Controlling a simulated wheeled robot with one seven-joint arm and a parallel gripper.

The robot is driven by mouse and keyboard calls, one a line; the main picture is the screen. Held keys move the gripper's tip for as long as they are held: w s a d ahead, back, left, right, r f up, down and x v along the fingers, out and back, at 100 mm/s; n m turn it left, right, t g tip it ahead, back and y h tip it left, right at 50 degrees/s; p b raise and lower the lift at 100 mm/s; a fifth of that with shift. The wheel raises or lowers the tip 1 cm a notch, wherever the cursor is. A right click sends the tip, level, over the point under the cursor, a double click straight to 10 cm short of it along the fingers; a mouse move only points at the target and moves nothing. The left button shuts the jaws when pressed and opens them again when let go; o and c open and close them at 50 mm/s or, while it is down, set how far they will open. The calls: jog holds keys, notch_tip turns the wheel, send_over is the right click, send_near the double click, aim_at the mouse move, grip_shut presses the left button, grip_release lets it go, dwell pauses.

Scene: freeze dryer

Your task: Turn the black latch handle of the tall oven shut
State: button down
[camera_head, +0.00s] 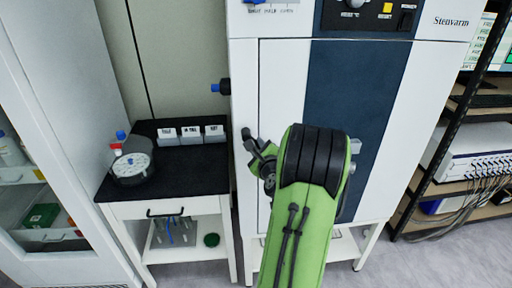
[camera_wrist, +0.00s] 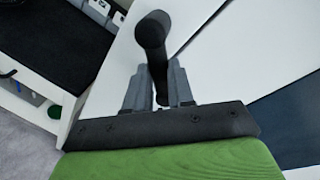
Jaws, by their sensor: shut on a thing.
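The tall oven (camera_head: 391,100) is white with a dark blue stripe down its door, and the door looks flush with the body. Its black latch handle (camera_head: 251,143) is on the left edge of the door. My gripper (camera_head: 262,158) is at the handle, partly hidden by my green arm. In the wrist view the handle (camera_wrist: 152,32) rises between the two grey fingers of my gripper (camera_wrist: 160,88), which are closed around its stem. The rounded end of the handle sticks out beyond the fingers. The handle's base is mostly hidden.
A small table with a black top (camera_head: 190,178) stands left of the oven, carrying labelled boxes (camera_head: 190,134) and a round device (camera_head: 131,168). A glass-fronted cabinet (camera_head: 40,150) is at far left. A rack with equipment (camera_head: 478,150) stands at right.

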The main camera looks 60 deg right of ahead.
jog(key=shift+s+d+r+n+g+h, duration=0.15)
jog(key=shift+r+n+g, duration=0.3)
jog(key=shift+n, duration=0.7)
jog(key=shift+s+r+n+g+h, duration=0.1)
jog(key=shift+r+n+g+h, duration=0.3)
jog(key=shift+n, duration=0.8)
jog(key=shift+s+d+r+n+g+h, duration=0.15)
jog(key=shift+r+n, duration=0.45)
jog(key=shift+n, duration=0.55)
jog(key=shift+w, duration=0.1)
jog(key=c, duration=1)
grip_release()
jog(key=shift+a, duration=0.1)
jog(key=shift+o, duration=0.2)
jog(key=b+v, duration=0.3)
jog(key=v, duration=1.2)
jog(key=shift+s+a+r, duration=0.2)
jog(key=shift+s+r, duration=0.05)
jog(key=shift+s, duration=0.05)
